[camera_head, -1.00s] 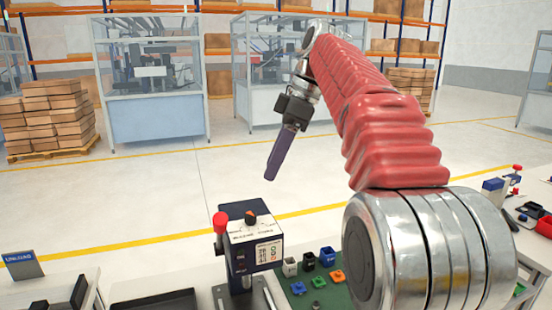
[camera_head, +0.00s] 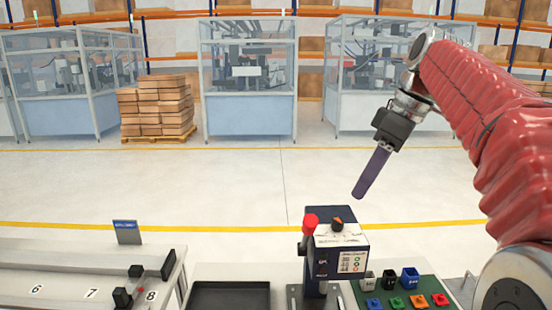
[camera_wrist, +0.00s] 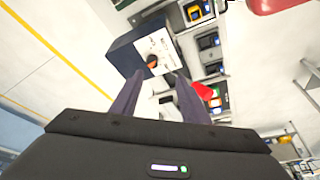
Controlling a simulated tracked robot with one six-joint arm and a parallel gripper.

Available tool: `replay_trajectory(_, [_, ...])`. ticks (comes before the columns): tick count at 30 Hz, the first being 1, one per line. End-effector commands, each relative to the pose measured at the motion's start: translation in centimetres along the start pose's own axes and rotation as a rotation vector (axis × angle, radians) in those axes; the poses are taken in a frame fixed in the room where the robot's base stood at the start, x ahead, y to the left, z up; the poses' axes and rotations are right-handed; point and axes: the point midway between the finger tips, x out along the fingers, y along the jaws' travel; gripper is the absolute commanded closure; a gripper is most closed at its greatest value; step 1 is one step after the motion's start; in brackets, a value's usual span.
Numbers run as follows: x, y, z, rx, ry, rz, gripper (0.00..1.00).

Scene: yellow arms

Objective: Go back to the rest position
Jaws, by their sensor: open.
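My gripper (camera_head: 372,172) hangs in the air on my red-sleeved arm, above and slightly right of the dark control box, pointing down and to the left. In the wrist view my gripper (camera_wrist: 160,95) shows two dark purple fingers spread apart with nothing held between them. The control box (camera_head: 338,250) has a red-knobbed lever (camera_head: 310,224) and an orange knob on top. The same box (camera_wrist: 140,50) and the red knob (camera_wrist: 203,91) lie beyond the fingers in the wrist view. I see no contact with either.
A green board (camera_head: 400,293) with several small coloured blocks lies right of the box. A black tray (camera_head: 230,296) lies to its left. A numbered bench (camera_head: 60,262) is at far left. Glass-walled machines (camera_head: 248,80) and stacked cartons (camera_head: 156,107) stand far behind, across open floor.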

Motion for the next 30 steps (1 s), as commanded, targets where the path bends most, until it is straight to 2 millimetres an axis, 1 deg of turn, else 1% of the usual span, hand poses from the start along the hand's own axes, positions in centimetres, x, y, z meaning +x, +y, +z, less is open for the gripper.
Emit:
replay_trajectory(1, [0.3, -1.1, 0.2, 0.037, -0.005, 0.015, 0.59])
replay_trajectory(8, [2.5, -4.6, 1.9, 0.225, -0.021, 0.089, 0.59])
replay_trajectory(14, [4.8, -7.8, 4.0, 0.377, -0.022, 0.158, 0.59])
replay_trajectory(23, [9.1, -12.4, 8.1, 0.581, 0.002, 0.261, 0.59])
replay_trajectory(30, [13.2, -15.9, 11.9, 0.727, 0.044, 0.338, 0.59])
